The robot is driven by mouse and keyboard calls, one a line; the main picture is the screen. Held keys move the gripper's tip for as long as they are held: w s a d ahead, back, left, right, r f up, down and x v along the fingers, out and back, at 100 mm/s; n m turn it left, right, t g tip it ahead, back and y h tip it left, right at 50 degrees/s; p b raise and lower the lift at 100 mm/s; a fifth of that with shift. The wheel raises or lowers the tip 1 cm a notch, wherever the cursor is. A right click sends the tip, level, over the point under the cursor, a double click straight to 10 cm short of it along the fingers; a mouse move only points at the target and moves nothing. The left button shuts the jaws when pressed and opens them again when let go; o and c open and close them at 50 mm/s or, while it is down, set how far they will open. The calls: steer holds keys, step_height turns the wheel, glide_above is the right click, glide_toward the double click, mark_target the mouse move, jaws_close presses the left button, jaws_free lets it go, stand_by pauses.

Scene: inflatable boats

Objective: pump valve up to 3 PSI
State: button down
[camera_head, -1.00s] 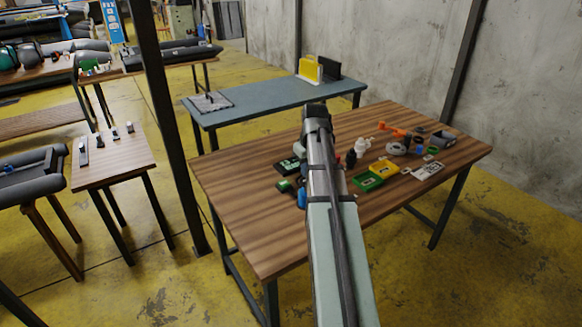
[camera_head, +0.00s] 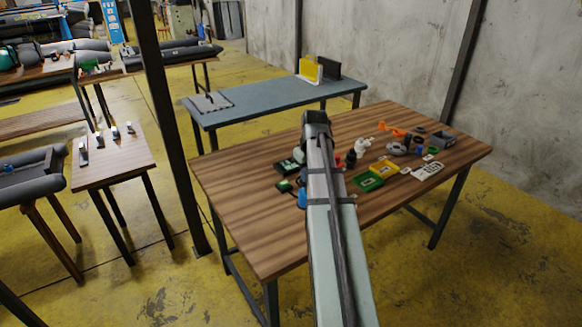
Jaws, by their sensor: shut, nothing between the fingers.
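My arm reaches up from the bottom of the picture over the wooden table, ending in a dark joint (camera_head: 316,118). My gripper's fingers do not show. I cannot make out a valve or a pressure reading at this size. A grey inflatable boat part (camera_head: 45,183) lies on a stand at the left edge, with a small blue item (camera_head: 8,167) on it. More dark inflatable tubes (camera_head: 172,54) rest on a table at the back left.
The wooden table (camera_head: 235,215) holds a green tray (camera_head: 368,181), a yellow tray (camera_head: 384,168), a white bottle (camera_head: 364,145), an orange piece (camera_head: 392,130) and a grey box (camera_head: 443,139). A blue-topped table (camera_head: 270,101) stands behind. A dark post (camera_head: 168,120) rises left of the wooden table.

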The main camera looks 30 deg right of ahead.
steer(key=shift+f, duration=1.1)
steer(key=shift+r, duration=2.05)
steer(key=shift+f, duration=0.3)
steer(key=shift+f, duration=1.75)
steer(key=shift+r, duration=2.05)
